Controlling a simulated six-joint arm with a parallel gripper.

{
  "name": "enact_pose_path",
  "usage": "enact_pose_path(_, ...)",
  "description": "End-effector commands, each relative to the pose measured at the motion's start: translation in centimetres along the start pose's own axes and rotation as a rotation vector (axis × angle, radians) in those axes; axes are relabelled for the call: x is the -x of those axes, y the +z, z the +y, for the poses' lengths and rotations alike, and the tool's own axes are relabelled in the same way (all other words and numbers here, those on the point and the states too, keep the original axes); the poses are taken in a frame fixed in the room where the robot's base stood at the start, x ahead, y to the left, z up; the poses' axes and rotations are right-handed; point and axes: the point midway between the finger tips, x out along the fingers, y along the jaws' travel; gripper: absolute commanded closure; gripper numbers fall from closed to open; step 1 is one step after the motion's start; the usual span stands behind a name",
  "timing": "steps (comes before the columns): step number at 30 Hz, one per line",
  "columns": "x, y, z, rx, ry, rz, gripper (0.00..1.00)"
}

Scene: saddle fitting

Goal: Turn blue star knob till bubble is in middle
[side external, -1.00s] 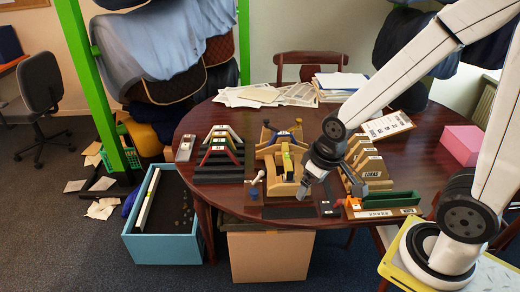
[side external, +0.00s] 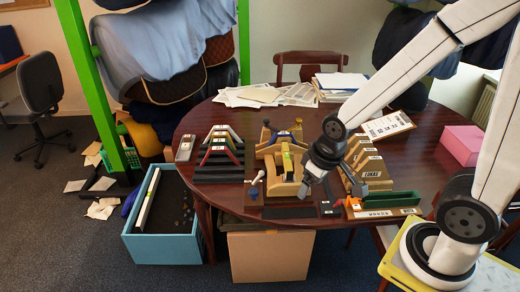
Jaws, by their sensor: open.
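A wooden saddle-shaped fitting (side external: 268,152) stands on a dark board on the table. A dark blue knob-like part (side external: 284,135) sits across its top; its star shape is too small to make out. A narrow block with a bright yellow-green patch (side external: 287,160) stands at the fitting's middle; I cannot make out a bubble. My gripper (side external: 303,191) is open and points down just right of the fitting's front. It appears empty and apart from both knobs.
Dark racks with coloured strips (side external: 219,150) stand left of the fitting. Wooden holders (side external: 374,170) and a green strip (side external: 391,198) lie close right of my gripper. Papers (side external: 265,95) cover the back, and a pink box (side external: 461,144) stands far right.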

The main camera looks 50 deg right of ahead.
Motion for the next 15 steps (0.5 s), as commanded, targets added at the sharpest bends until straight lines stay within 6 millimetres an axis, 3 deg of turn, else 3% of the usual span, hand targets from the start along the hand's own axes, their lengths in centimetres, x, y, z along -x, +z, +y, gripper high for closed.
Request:
enact_pose_path(8,-0.4,-1.7,0.2,-0.050,-0.002,-0.026,0.16)
enact_pose_path(15,-1.9,-6.0,1.0,-0.185,-0.009,-0.096,0.16)
